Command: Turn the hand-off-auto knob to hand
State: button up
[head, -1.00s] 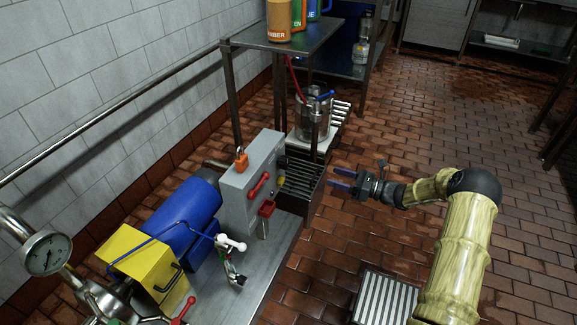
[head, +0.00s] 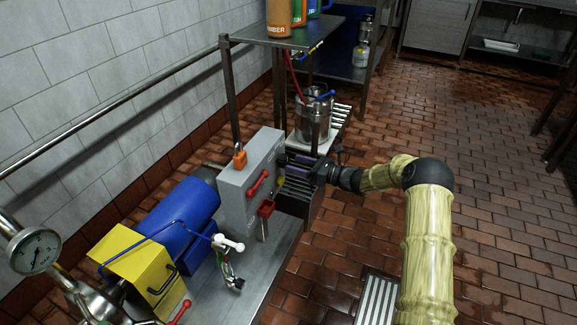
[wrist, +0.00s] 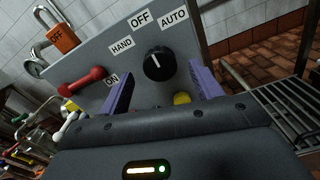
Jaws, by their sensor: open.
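The hand-off-auto knob (wrist: 158,63) is a round black knob on the face of a grey control box (head: 236,190). The labels HAND (wrist: 122,45), OFF (wrist: 139,19) and AUTO (wrist: 173,15) are set in an arc above it. Its white mark points up, near the OFF label. My gripper (wrist: 160,88) is open, with its purple fingers on either side of the knob's lower part in the wrist view. I cannot tell whether they touch it. In the head view my gripper (head: 297,166) is at the box's right face, and the knob is hidden there.
A red handle (wrist: 82,82) by the ON label and a yellow button (wrist: 182,99) are close by on the panel. An orange padlock (head: 239,155) is on the box. A blue motor (head: 178,220) is left of it. Brick floor is clear on the right.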

aim_at(287, 162)
jog(key=shift+b+x, duration=0.4)
jog(key=shift+x, duration=1.45)
jog(key=shift+c, duration=0.2)
jog(key=c, duration=0.9)
jog(key=shift+s+n, duration=0.1)
jog(key=shift+n, duration=0.3)
jog(key=n+p, duration=0.1)
jog(key=n, duration=0.3)
jog(key=shift+d, duration=0.1)
jog(key=n, duration=0.5)
jog(key=shift+p, duration=0.4)
